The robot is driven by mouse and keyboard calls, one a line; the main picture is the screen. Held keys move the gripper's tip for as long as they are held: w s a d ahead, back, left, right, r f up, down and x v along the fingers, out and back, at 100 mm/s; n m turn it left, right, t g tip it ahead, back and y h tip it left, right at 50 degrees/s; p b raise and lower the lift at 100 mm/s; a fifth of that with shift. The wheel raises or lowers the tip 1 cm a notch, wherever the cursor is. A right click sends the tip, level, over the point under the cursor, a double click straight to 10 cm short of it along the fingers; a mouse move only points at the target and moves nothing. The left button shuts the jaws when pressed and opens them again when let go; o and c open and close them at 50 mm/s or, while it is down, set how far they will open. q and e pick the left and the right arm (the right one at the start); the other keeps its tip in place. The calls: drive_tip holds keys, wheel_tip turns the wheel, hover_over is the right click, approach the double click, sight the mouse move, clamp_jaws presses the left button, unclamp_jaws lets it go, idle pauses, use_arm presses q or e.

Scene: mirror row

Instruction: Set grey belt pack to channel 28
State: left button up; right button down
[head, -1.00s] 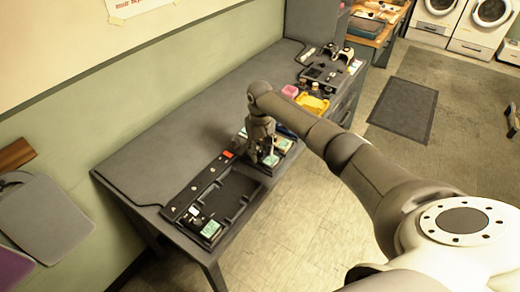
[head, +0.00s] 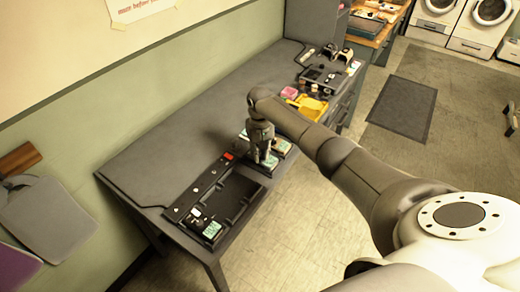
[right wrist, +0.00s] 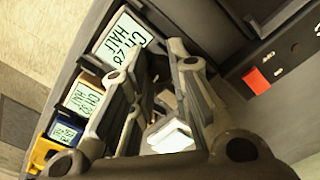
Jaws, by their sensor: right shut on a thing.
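The grey belt pack shows its lit screen in the right wrist view (right wrist: 122,40), with "CH", digits that seem to end in 8, and "HALL"; the first digit is hard to read. In the head view its screen (head: 270,162) shows just below my right gripper (head: 262,154). In the right wrist view my right gripper (right wrist: 160,70) points down beside the screen, its fingers closed in at the top of the pack. What they hold, seemingly the pack's knob, is mostly hidden between them. My left gripper is not in view.
More packs with screens stand in a row beside it: a tan one (right wrist: 82,98), a blue one (right wrist: 63,133) and a yellow one (right wrist: 42,153). A black tray (head: 240,192) with another screen (head: 212,229) lies nearer. A red label (right wrist: 256,79) is on the dark strip.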

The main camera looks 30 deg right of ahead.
drive_tip(key=c, duration=1.3)
unclamp_jaws()
wheel_tip(320, 180, up, 12)
drive_tip(key=shift+s+f, duration=0.1)
drive_tip(key=shift+f, duration=0.05)
